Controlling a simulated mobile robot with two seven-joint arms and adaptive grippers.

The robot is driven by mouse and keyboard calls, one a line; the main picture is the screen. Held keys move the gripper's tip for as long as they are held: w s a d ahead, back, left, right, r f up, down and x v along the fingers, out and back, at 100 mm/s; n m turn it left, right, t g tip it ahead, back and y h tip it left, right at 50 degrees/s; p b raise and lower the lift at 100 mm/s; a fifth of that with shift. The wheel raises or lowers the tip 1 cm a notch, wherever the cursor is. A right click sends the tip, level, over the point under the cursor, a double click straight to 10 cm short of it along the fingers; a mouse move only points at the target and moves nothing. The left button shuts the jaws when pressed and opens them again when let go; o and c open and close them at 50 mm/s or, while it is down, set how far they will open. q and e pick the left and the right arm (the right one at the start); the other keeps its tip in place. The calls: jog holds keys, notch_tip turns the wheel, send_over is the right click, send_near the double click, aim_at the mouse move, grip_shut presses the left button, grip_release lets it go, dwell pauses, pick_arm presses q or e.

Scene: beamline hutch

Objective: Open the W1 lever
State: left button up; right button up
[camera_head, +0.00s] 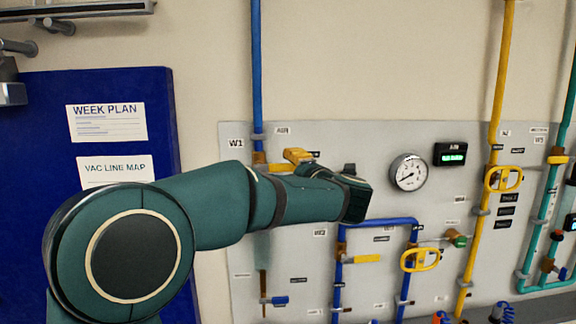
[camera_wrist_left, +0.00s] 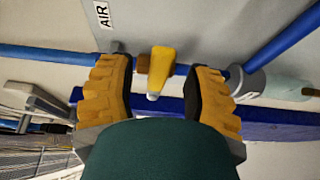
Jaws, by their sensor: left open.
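The W1 lever (camera_head: 280,168) is a yellow handle on a brown valve body on the upright blue pipe, below the W1 label (camera_head: 236,143). It sticks out to the right, across the pipe. My left gripper (camera_head: 295,163) is at the lever, with one yellow-brown finger showing just above it; my wrist and arm hide the rest. In the left wrist view the left gripper (camera_wrist_left: 161,72) is open, one finger on each side of the yellow lever (camera_wrist_left: 160,65), with gaps between. The lever is not gripped. My right gripper is not in view.
The grey panel (camera_head: 340,140) carries a round gauge (camera_head: 408,173), a green-lit display (camera_head: 451,154), another yellow lever (camera_head: 367,259) lower down and a yellow-handled valve (camera_head: 420,260). A yellow pipe (camera_head: 499,95) stands farther right. A blue board (camera_head: 50,130) is at left.

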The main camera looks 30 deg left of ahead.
pick_arm(q)
jog(key=shift+x, duration=1.05)
grip_shut()
